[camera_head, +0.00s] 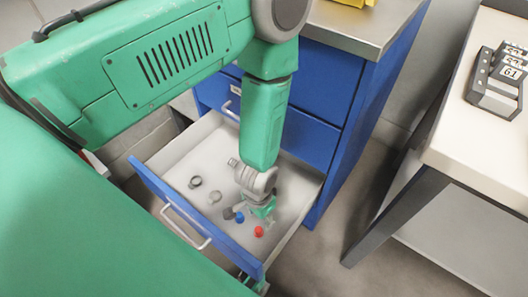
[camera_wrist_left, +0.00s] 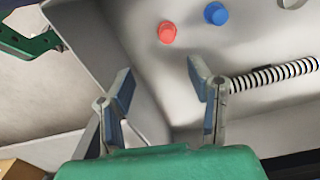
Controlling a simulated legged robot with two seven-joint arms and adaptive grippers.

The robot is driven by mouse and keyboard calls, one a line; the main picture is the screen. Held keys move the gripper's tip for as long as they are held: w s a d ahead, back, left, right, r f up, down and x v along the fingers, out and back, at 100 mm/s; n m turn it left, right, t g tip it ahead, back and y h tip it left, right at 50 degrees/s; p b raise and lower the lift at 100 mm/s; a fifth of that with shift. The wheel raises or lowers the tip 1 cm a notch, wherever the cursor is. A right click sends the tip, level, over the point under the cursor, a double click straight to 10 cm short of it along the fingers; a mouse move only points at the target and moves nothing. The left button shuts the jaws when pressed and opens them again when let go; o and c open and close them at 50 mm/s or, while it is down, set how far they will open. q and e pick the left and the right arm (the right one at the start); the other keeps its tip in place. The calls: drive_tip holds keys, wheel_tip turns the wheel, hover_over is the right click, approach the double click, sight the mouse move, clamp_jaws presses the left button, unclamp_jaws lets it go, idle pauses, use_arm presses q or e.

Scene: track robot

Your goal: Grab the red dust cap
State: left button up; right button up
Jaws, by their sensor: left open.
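The red dust cap (camera_head: 259,231) lies on the floor of the open drawer (camera_head: 178,160), towards its front right part. In the left wrist view the red cap (camera_wrist_left: 167,32) is beyond the fingertips, between them sideways and apart from both. My left gripper (camera_head: 262,208) reaches down into the drawer, just behind the red cap in the head view. In the left wrist view its two fingers (camera_wrist_left: 160,85) are spread with nothing between them.
A blue cap (camera_head: 239,217) lies left of the red one. Grey ring-like parts (camera_head: 195,182) lie further left in the drawer. The drawer walls and blue cabinet (camera_head: 345,110) surround the gripper. A white table (camera_head: 480,140) stands at the right.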

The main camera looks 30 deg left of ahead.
sight(259, 229)
use_arm(q)
drive_tip(key=f, duration=0.2)
drive_tip(key=a+f+b, duration=0.1)
drive_tip(key=f, duration=0.1)
drive_tip(key=f+b, duration=0.1)
drive_tip(key=f, duration=0.2)
drive_tip(key=shift+s+a, duration=0.1)
drive_tip(key=shift+a, duration=0.05)
drive_tip(key=shift+d+f+b, duration=0.2)
drive_tip(key=shift+f+b, duration=0.15)
drive_tip(key=shift+f, duration=0.1)
wheel_tip(259, 229, down, 4)
drive_tip(key=shift+d+r+b, duration=0.15)
drive_tip(key=shift+b, duration=0.95)
drive_tip(key=shift+f, duration=0.3)
drive_tip(key=shift+a, duration=0.35)
drive_tip(key=c, duration=0.8)
drive_tip(key=shift+d+r, duration=0.1)
drive_tip(key=shift+d, duration=0.15)
use_arm(e)
drive_tip(key=f, duration=0.5)
drive_tip(key=shift+a+f, duration=0.15)
drive_tip(key=shift+a, duration=0.15)
